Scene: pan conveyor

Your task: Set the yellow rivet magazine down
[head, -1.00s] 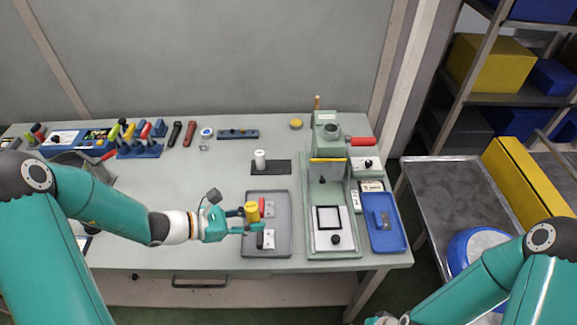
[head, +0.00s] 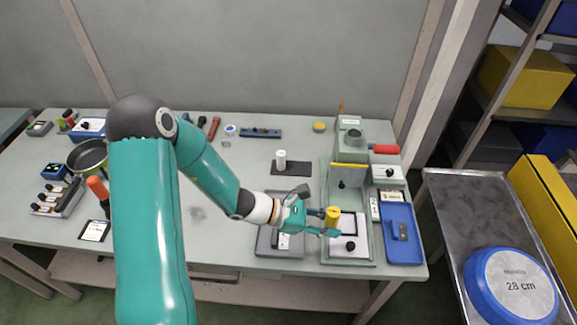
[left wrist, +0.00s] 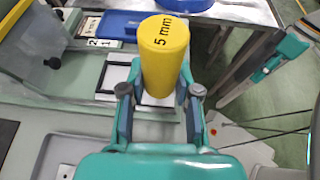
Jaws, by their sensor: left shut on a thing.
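The yellow rivet magazine (head: 332,216) is a small yellow cylinder. In the left wrist view the magazine (left wrist: 164,58) stands upright with "5 mm" on its top. My left gripper (head: 322,222) is shut on it, with one finger on each side of its lower part. The magazine is in front of the green press (head: 347,260), over the area of a black square frame (head: 360,222) on its white plate. It partly covers that frame. Its underside is hidden, so I cannot tell whether it touches anything.
A grey tray (head: 264,240) lies left of the press, partly under my left arm. A blue tray (head: 412,245) lies to its right. The press has a red handle (head: 386,149) and yellow guard (head: 349,165). A white cylinder (head: 281,160) stands on a dark mat.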

